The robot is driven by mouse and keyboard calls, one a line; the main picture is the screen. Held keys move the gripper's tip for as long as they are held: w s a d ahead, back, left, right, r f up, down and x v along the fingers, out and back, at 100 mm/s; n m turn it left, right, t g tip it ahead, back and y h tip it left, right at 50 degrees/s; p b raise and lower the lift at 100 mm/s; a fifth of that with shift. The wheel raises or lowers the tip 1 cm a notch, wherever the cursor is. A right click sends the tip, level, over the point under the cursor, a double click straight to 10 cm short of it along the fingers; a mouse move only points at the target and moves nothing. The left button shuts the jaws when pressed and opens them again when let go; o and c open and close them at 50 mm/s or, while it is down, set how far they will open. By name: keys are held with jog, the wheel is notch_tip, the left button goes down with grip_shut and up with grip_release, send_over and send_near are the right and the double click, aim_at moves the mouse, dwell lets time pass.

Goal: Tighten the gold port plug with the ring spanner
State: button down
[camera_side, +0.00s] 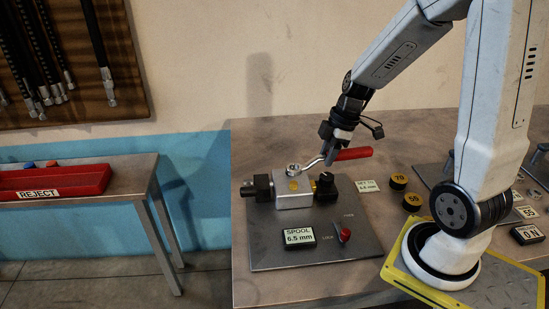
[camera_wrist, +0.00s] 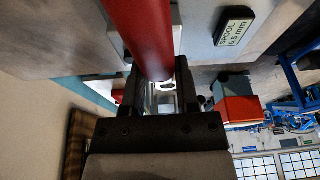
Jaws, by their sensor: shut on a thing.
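The ring spanner has a red handle (camera_side: 352,154) and a metal ring end (camera_side: 293,169). My gripper (camera_side: 329,157) is shut on the spanner, with the handle sticking out to the right. The ring end is at the top of the silver valve block (camera_side: 293,201); I cannot tell whether it is seated around anything. A gold spot, seemingly the gold port plug (camera_side: 294,186), shows on the block below the ring. In the wrist view the red handle (camera_wrist: 140,38) runs from the top edge down to my gripper (camera_wrist: 160,98) and hides much of the block.
The block stands on a dark plate (camera_side: 270,252) with a SPOOL 6.5 mm display (camera_side: 299,237) and a red switch (camera_side: 344,234). Black-and-gold discs (camera_side: 398,181) lie to the right. A red REJECT tray (camera_side: 60,182) is on a side table at left.

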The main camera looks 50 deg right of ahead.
notch_tip(320, 180, down, 3)
jog(key=shift+r, duration=0.1)
jog(key=shift+w+d+n, duration=0.15)
jog(key=shift+w+n, duration=0.05)
jog(key=shift+n, duration=0.1)
jog(key=shift+w+d+n+g, duration=0.4)
jog(key=shift+w+n, duration=0.2)
jog(key=shift+n, duration=0.5)
jog(key=w+n, duration=0.2)
jog(key=n, duration=0.1)
jog(key=shift+d+g+y, duration=0.35)
jog(key=shift+g+y, duration=0.05)
jog(key=shift+w+d+n+g, duration=0.1)
jog(key=shift+w+n+g, duration=0.2)
jog(key=shift+w+n, duration=0.7)
jog(key=shift+s, duration=0.15)
jog(key=shift+f, duration=1.1)
